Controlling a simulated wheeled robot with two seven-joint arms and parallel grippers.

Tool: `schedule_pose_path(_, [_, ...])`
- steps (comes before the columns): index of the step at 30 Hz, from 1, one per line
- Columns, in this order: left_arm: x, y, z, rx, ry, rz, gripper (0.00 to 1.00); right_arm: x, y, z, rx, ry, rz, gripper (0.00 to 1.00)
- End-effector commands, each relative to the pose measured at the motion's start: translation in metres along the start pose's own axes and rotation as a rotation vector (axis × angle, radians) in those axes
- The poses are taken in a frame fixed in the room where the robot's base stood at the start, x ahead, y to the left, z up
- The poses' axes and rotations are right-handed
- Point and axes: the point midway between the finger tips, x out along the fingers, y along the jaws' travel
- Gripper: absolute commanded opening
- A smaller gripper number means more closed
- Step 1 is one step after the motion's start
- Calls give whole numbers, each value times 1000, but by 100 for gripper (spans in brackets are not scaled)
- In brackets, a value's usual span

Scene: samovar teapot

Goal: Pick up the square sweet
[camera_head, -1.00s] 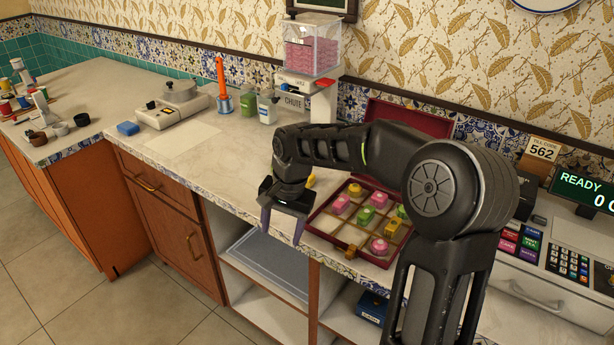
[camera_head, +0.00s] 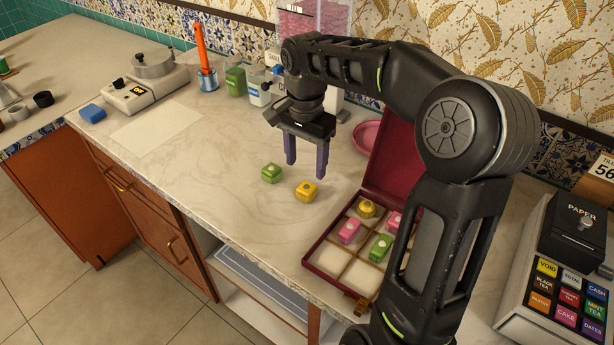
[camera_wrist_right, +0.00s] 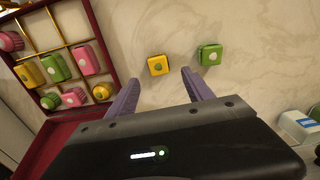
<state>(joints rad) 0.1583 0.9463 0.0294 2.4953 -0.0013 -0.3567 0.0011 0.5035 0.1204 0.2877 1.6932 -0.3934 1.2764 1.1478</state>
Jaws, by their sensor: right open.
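Two squarish sweets lie loose on the counter left of the sweet box: a yellow one (camera_head: 307,191) and a green one (camera_head: 271,173). The right wrist view shows the yellow sweet (camera_wrist_right: 158,65) just beyond the fingertips and the green sweet (camera_wrist_right: 210,55) to its right. My right gripper (camera_head: 306,169) is open and empty, fingers pointing down, apart from both sweets. Its fingers also show in the wrist view (camera_wrist_right: 160,76), with the yellow sweet near the line between them. My left gripper is not in view.
The open red box (camera_head: 322,266) holds several pink, green and yellow sweets in a divided tray; my arm hides part of it. A pink dish (camera_head: 369,136) stands behind its lid.

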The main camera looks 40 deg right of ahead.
Motion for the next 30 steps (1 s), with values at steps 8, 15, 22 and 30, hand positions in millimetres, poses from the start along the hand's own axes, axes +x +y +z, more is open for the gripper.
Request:
schedule_pose_path(8, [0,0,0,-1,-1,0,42,3,0,0,0,-1,1,60])
schedule_pose_path(15, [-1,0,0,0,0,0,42,25,0,0,-1,0,1,60])
schedule_pose_path(22, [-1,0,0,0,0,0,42,26,0,0,-1,0,0,60])
schedule_pose_path(30, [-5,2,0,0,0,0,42,44,1,3,-1,-3,2,60])
